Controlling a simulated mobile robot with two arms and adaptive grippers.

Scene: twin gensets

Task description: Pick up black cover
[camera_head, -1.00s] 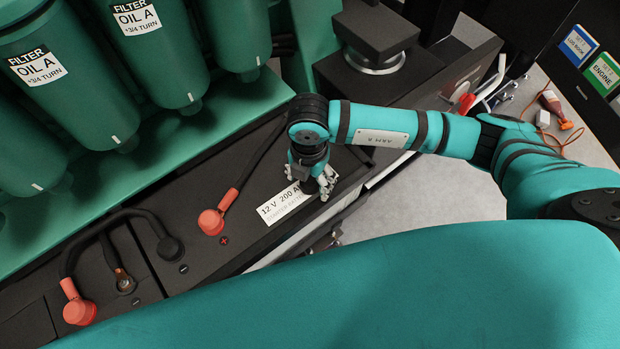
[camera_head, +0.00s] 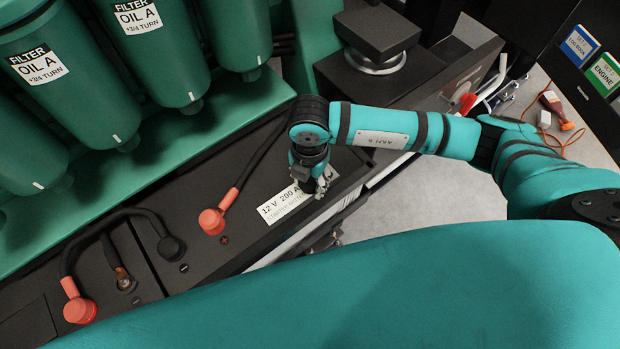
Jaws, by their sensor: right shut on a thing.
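My right gripper (camera_head: 318,188) points down over the right end of the battery top, beside the white "12 V 200 A" label (camera_head: 284,205). Its fingers are shut on a small black thing, probably a black cover, mostly hidden by the fingers and wrist. I cannot tell whether it touches the battery. My left gripper is not in view.
Red terminal covers (camera_head: 211,221) with cables stand on the batteries. Green oil filters (camera_head: 150,50) hang behind above a green ledge. A black block on a round mount (camera_head: 376,35) stands behind my arm. Grey floor (camera_head: 430,205) shows at the right.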

